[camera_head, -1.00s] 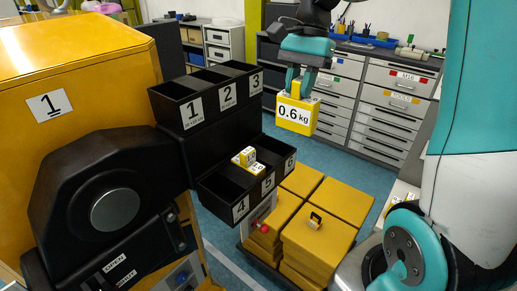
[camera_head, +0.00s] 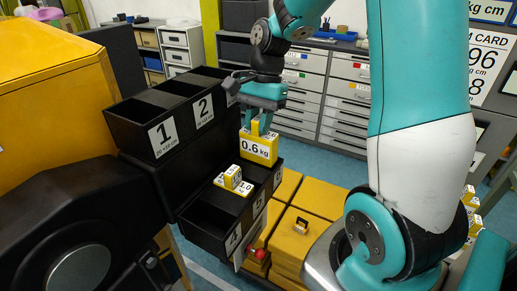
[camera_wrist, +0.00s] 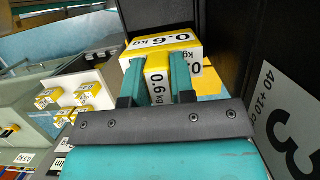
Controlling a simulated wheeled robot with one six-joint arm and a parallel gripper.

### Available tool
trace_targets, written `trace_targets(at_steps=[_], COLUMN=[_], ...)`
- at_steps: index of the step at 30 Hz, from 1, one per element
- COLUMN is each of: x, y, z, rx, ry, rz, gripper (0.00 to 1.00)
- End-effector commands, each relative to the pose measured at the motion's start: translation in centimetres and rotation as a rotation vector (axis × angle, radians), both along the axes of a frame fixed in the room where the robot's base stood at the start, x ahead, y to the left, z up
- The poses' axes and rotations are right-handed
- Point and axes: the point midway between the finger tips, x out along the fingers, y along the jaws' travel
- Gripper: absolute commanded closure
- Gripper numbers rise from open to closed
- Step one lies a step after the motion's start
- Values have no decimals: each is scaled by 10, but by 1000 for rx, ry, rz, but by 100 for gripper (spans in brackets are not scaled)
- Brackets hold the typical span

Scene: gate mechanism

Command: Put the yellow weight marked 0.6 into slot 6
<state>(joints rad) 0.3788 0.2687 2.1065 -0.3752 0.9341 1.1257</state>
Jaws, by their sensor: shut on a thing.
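My gripper (camera_head: 262,127) is shut on the yellow weight marked 0.6 kg (camera_head: 258,150), which hangs upright below it. In the wrist view, my gripper's teal fingers (camera_wrist: 158,75) clasp the handle of the weight (camera_wrist: 165,43). Slot 6 (camera_head: 277,178) is the far compartment of the lower black row. The weight is over that far end and hides most of the slot's opening; I cannot tell whether its base is below the rim.
Slot 5 (camera_head: 258,217) holds small yellow weights (camera_head: 232,178). Slot 4 (camera_head: 210,217) looks empty. The upper black row (camera_head: 158,122) stands close on the left. In the wrist view, the panel marked 3 (camera_wrist: 292,128) is close on the right. Yellow blocks (camera_head: 303,232) lie below.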

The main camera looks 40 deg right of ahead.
Motion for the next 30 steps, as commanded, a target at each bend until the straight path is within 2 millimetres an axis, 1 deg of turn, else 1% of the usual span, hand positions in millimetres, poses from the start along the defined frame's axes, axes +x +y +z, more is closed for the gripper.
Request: trace_targets(at_steps=[1, 3, 8, 16, 19, 29, 30], x=[0, 0, 0, 0, -1, 0, 0], y=[0, 0, -1, -1, -1, -2, -2], z=[-8, -18, -29, -65, -70, -74, -75], rx=[1, 1, 0, 0, -1, 0, 0], ry=[3, 1, -2, 1, -1, -2, -2], rz=[1, 0, -2, -2, -1, -2, -2], gripper=[100, 100, 100, 100, 100, 100, 74])
